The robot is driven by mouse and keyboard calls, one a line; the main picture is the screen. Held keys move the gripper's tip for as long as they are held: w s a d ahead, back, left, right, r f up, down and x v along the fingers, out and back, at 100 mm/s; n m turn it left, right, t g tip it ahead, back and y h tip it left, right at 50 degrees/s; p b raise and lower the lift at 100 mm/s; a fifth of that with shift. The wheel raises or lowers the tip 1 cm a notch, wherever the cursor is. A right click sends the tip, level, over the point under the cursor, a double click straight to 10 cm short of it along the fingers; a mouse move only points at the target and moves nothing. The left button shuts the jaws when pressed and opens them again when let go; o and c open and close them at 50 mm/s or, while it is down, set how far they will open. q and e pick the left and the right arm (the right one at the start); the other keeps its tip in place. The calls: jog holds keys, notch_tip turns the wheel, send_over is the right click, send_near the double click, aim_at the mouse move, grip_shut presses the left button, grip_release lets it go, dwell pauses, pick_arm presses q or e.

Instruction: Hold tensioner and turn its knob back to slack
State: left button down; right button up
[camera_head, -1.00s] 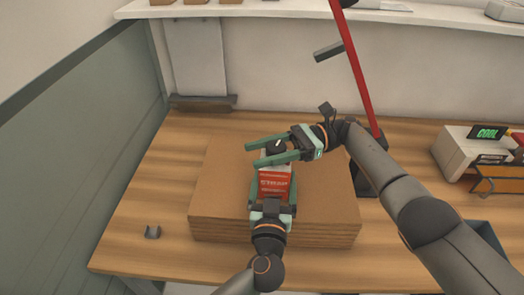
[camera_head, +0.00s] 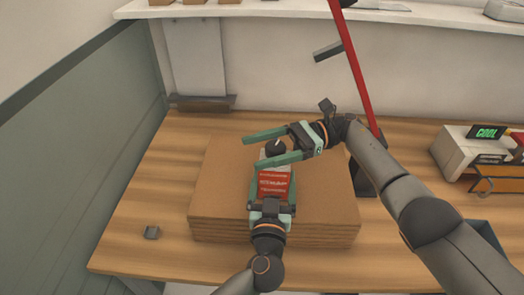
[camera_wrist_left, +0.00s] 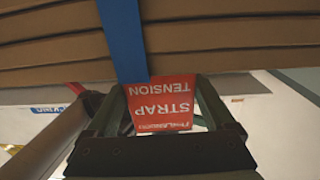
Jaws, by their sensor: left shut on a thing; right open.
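The tensioner (camera_head: 273,183) is a red body with white lettering, above the cardboard stack in the head view. A dark round knob (camera_head: 274,147) with a white mark is on its far end. My left gripper (camera_head: 272,190) is shut on the tensioner's body from the near side. The left wrist view shows the red label (camera_wrist_left: 160,104) reading STRAP TENSION upside down between the fingers. My right gripper (camera_head: 250,152) is open, coming from the right. Its fingers lie on either side of the knob, apart from it as far as I can see.
The cardboard stack (camera_head: 325,190) lies on the wooden table. A blue strap (camera_wrist_left: 122,38) runs along it in the left wrist view. A small grey piece (camera_head: 152,232) lies at the left. A red pole (camera_head: 355,70) stands behind my right arm, and a beige device (camera_head: 458,150) stands at the right.

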notch_tip(320, 180, up, 9)
jog(key=shift+r, duration=0.15)
jog(key=shift+d, duration=0.1)
dwell(0.3)
jog(key=d+f+m+t, duration=0.1)
jog(key=f+t, duration=0.1)
jog(key=d+f+m+t+y, duration=0.1)
jog(key=d+f+t, duration=0.1)
jog(key=w+d+f+m+t+y, duration=0.1)
jog(key=d+f+m, duration=0.1)
jog(key=shift+d+f+t, duration=0.25)
jog(key=shift+t, duration=0.15)
jog(key=s+d+f+m+t, duration=0.2)
jog(key=d+f+m+t, duration=0.1)
jog(key=d+t, duration=0.25)
jog(key=shift+h, duration=0.4)
jog(key=x, duration=1.2)
jog(key=shift+w+f, duration=0.15)
jog(key=shift+d, duration=0.1)
